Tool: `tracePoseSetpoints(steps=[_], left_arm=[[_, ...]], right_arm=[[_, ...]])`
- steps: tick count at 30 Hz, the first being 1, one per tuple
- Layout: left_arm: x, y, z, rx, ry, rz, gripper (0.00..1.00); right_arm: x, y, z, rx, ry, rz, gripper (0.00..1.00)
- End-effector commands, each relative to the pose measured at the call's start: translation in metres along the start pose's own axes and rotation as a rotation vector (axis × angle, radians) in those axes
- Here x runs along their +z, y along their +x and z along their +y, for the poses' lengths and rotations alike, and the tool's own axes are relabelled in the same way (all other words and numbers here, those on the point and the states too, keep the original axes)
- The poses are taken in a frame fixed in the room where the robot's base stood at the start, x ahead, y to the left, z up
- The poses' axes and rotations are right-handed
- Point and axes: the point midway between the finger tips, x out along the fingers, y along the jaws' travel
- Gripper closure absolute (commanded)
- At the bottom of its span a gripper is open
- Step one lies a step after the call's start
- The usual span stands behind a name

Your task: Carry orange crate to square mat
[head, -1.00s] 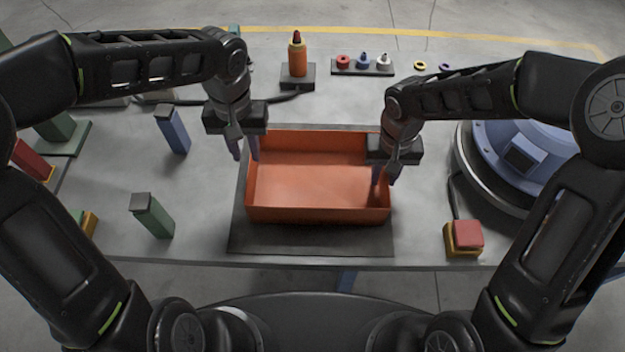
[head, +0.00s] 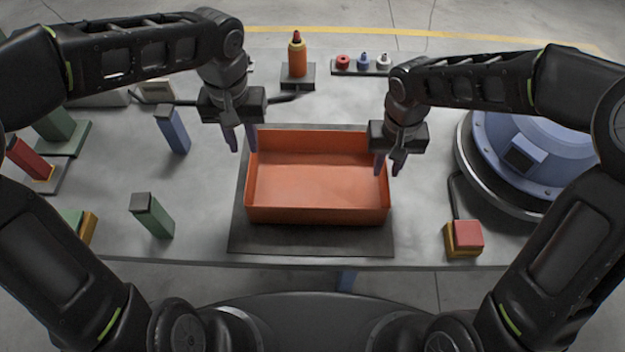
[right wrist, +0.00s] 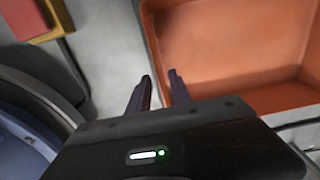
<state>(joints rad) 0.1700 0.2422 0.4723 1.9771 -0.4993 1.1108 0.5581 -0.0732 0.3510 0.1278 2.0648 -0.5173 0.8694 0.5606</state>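The orange crate (head: 315,214) is empty and rests on the dark square mat (head: 310,242); mat shows along its front, left and back sides. My left gripper (head: 241,138) is open and empty beside the crate's back left corner. My right gripper (head: 388,163) is open and empty, its fingers over or just above the crate's right wall. In the right wrist view the fingers (right wrist: 158,92) are apart with nothing between them, and the crate (right wrist: 225,50) lies to their right. The exact height of the fingers over the wall is hard to tell.
A blue round machine (head: 530,150) stands at right, with a red-topped yellow block (head: 464,238) before it. Green (head: 152,215) and blue (head: 174,130) posts stand at left. An orange bottle (head: 297,58) and a small-parts rack (head: 362,65) are behind the crate.

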Motion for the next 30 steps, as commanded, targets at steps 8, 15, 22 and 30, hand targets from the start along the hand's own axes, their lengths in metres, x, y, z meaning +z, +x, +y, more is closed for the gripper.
tracePoseSetpoints(steps=[8,15,22,30], left_arm=[[0.000,0.000,0.000,0.000,0.000,0.000,0.75],[0.000,0.000,0.000,0.000,0.000,0.000,0.75],[0.000,0.000,0.000,0.000,0.000,0.000,0.75],[0.000,0.000,0.000,0.000,0.000,0.000,0.75]], right_arm=[[-0.001,-0.058,0.000,-0.001,0.000,0.004,0.75],[0.000,-0.079,0.000,-0.001,0.000,0.000,0.75],[0.000,-0.080,0.000,-0.001,0.000,-0.001,0.75],[0.000,-0.080,0.000,-0.001,0.000,-0.001,0.75]])
